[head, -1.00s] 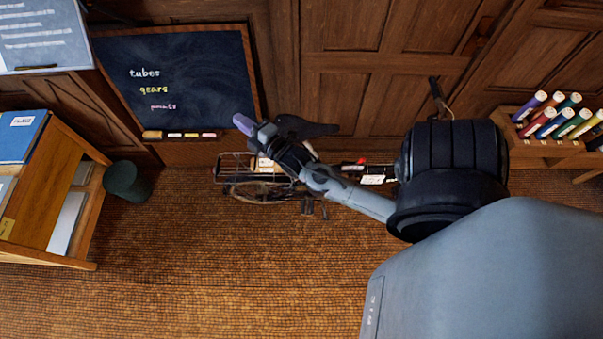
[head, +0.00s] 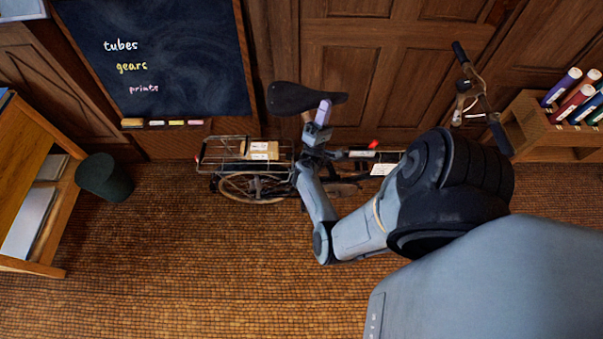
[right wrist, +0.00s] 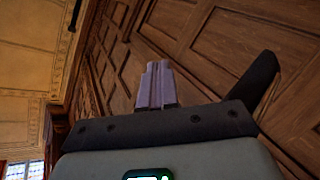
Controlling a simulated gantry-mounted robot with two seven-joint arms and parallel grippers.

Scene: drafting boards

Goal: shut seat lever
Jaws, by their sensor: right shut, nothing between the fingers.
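A bicycle stands along the panelled wall, with its dark seat (head: 288,98) and seat post near the middle of the head view. My right gripper (head: 323,112) is shut and empty, its purple fingers pointing up beside the right part of the seat. In the right wrist view its fingers (right wrist: 156,84) are together with nothing between them. A dark pointed shape (right wrist: 258,80) to their right looks like the seat. The seat lever cannot be made out; my gripper and wrist cover the area below the seat. My left gripper is not in view.
The bicycle's rear rack (head: 225,157) carries a cardboard parcel (head: 262,150). The handlebar (head: 477,88) is at the right. A chalkboard (head: 160,60), a dark bin (head: 104,178) and a wooden shelf (head: 28,150) are at the left. The floor (head: 190,260) in front is clear.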

